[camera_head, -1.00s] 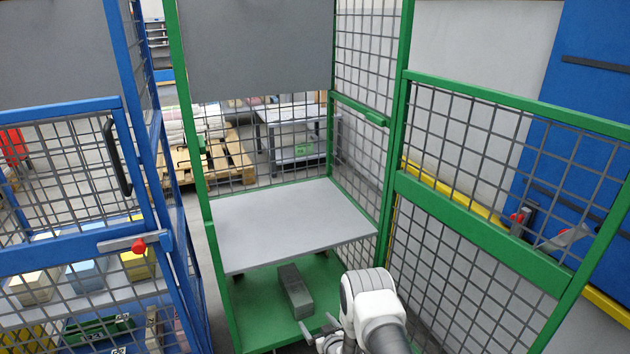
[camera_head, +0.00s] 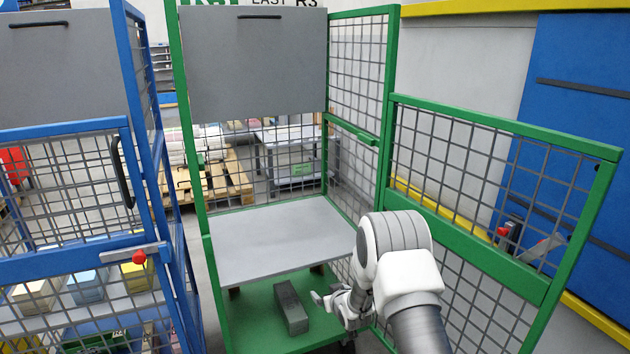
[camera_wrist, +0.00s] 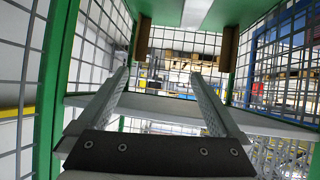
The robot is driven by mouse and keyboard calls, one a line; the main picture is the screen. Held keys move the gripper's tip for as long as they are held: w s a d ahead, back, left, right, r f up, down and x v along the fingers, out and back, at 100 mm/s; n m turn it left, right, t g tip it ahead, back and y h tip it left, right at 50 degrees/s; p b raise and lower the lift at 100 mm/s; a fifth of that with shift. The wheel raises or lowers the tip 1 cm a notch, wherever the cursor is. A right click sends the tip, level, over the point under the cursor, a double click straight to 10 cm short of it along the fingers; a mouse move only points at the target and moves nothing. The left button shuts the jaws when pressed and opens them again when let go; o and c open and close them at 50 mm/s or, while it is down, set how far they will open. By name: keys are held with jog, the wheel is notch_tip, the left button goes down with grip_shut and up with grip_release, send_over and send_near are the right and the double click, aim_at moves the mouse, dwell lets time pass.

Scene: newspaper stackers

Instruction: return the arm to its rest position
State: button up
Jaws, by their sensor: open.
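My arm (camera_head: 398,262), white and grey, reaches in from the lower right in the head view. My gripper (camera_head: 322,300) is at its end, low in front of the green cage, just right of a dark grey block (camera_head: 291,307) in the picture. In the wrist view the two long fingers of my gripper (camera_wrist: 163,78) stand wide apart with nothing between them. Parts of the gripper are hidden behind my wrist in the head view.
The green cage (camera_head: 188,150) has a grey shelf (camera_head: 275,240) above its green floor (camera_head: 250,318). Its mesh door (camera_head: 470,150) stands open at right, close to my arm. A blue cage (camera_head: 60,258) holding several boxes stands at left.

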jog(key=s+d+r+m+g+h, duration=0.1)
jog(key=s+d+r, duration=0.1)
jog(key=r, duration=0.6)
jog(key=s+d+r+h, duration=0.1)
jog(key=s+d+r, duration=0.1)
jog(key=r, duration=0.7)
jog(key=s+d+r+m+g, duration=0.15)
jog(key=s+d+r, duration=0.25)
jog(key=s+r, duration=0.7)
jog(key=s+d+r+m+g, duration=0.15)
jog(key=s+r, duration=0.25)
jog(key=s, duration=1.1)
jog(key=s+r+g, duration=0.2)
jog(key=s+r, duration=0.1)
jog(key=s, duration=1.2)
notch_tip(320, 180, up, 28)
jog(key=p, duration=2.8)
jog(key=shift+w+d+f+h, duration=0.15)
jog(key=shift+w+h, duration=0.2)
jog(key=shift+h, duration=0.05)
